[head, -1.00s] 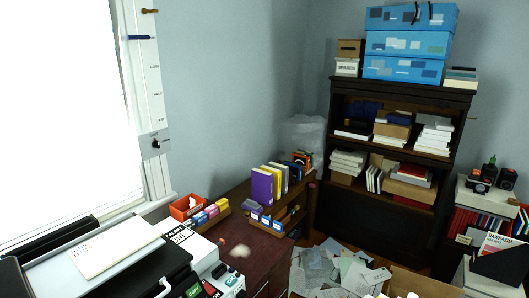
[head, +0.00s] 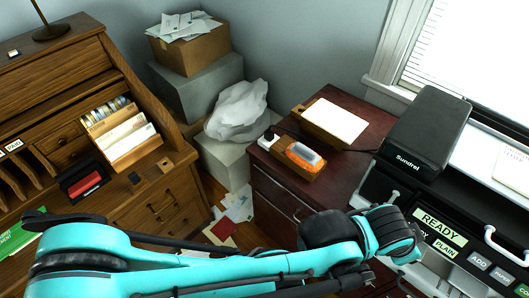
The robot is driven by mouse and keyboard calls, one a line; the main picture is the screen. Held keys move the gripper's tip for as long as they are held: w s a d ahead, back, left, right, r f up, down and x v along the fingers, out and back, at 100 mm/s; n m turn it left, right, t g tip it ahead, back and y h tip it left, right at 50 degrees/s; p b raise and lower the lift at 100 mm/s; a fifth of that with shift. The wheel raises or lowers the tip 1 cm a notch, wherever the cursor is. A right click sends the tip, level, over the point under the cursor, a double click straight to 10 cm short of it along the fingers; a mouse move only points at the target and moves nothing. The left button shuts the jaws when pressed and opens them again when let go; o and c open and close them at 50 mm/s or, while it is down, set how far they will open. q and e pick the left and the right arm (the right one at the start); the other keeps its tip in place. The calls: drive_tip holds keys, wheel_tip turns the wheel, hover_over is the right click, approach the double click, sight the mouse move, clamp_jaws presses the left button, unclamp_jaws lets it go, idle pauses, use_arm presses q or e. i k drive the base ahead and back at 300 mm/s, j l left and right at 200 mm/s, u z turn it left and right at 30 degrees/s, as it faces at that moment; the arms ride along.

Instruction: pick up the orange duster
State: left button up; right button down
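An orange block with a pale grey top, which looks like the orange duster (head: 303,155), lies in a small wooden tray (head: 280,154) on the dark red-brown cabinet, right of centre in the head view. My teal and black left arm reaches across the bottom of the view from the left. Its far end is in front of the black machine, to the right of and nearer than the duster. No fingers of my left gripper can be made out. My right gripper is not in view. Nothing is seen touching the duster.
A wooden holder with a white pad (head: 335,118) stands behind the duster on the cabinet (head: 349,163). The black machine (head: 425,135) stands right. A wooden desk (head: 150,205) is left, with papers (head: 235,207) on the floor between.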

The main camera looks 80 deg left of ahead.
sight(306, 158)
drive_tip(key=j+u, duration=0.1)
drive_tip(key=u, duration=2.05)
drive_tip(key=j+z, duration=0.1)
drive_tip(key=z, duration=2)
drive_tip(key=u, duration=2.1)
drive_tip(key=i+j+z, duration=0.4)
drive_tip(key=j, duration=0.2)
drive_tip(key=i+l, duration=0.05)
